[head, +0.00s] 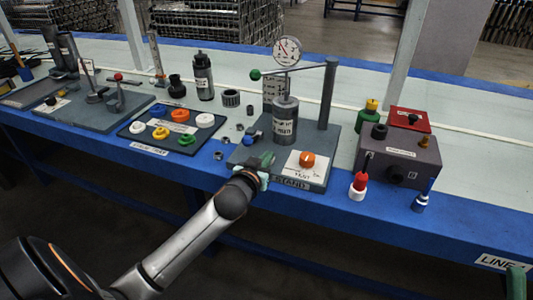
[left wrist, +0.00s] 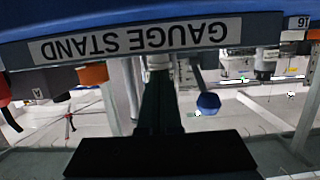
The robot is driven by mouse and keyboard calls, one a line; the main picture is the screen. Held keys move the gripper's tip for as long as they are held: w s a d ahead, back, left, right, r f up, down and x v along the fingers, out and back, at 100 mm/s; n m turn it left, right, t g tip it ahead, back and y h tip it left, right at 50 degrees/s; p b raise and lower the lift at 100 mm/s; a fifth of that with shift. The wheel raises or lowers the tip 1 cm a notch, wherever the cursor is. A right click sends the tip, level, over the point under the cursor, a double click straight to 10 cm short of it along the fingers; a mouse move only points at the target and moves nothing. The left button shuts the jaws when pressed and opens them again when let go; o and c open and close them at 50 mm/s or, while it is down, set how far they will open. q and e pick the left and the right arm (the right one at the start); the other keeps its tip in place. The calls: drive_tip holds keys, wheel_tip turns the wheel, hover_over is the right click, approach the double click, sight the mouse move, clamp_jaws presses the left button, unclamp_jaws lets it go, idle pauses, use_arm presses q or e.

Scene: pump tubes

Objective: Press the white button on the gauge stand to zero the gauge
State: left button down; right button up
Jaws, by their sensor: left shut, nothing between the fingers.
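The gauge stand (head: 318,175) is a grey plate at the front of the bench. It carries a round white dial gauge (head: 287,51), a dark post with an arm, a grey labelled cylinder (head: 285,122) and an orange knob (head: 307,160) on a white label plate. My left gripper (head: 264,162) is shut and empty, low at the stand's front left edge. In the left wrist view, its dark green fingers (left wrist: 159,100) point at a small pale cylinder (left wrist: 158,62) beside the GAUGE STAND label (left wrist: 135,40). I cannot tell whether they touch. No white button shows clearly in the head view; my gripper covers that corner.
A dark tray (head: 150,129) of coloured caps lies left of the stand. A grey box (head: 400,160) with a red box (head: 408,121), and a red-and-white bottle (head: 358,186), stand to the right. A black bottle (head: 203,76) stands behind.

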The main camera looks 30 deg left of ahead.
use_arm(q)
drive_tip(key=shift+s+d+f, duration=0.1)
drive_tip(key=shift+s+f, duration=0.05)
drive_tip(key=shift+f, duration=0.6)
drive_tip(key=shift+r+p, duration=0.6)
wheel_tip(320, 180, up, 3)
drive_tip(key=shift+f+p, duration=0.2)
drive_tip(key=shift+p, duration=1)
drive_tip(key=shift+r+p, duration=0.6)
drive_tip(key=shift+r, duration=0.15)
drive_tip(key=p+v, duration=0.2)
drive_tip(key=v, duration=0.7)
drive_tip(key=shift+s+r, duration=0.2)
drive_tip(key=shift+s, duration=0.15)
use_arm(e)
drive_tip(key=w+d+f+m+g+h, duration=0.1)
drive_tip(key=w+f+m+h, duration=0.2)
drive_tip(key=f, duration=0.3)
drive_tip(key=w+d+f+m+g+h, duration=0.1)
drive_tip(key=w+f+m+g+h, duration=0.1)
drive_tip(key=f+h, duration=0.3)
drive_tip(key=shift+w+d+f+m+g+h, duration=0.35)
drive_tip(key=shift+w+m+h, duration=0.15)
drive_tip(key=shift+m+h, duration=0.25)
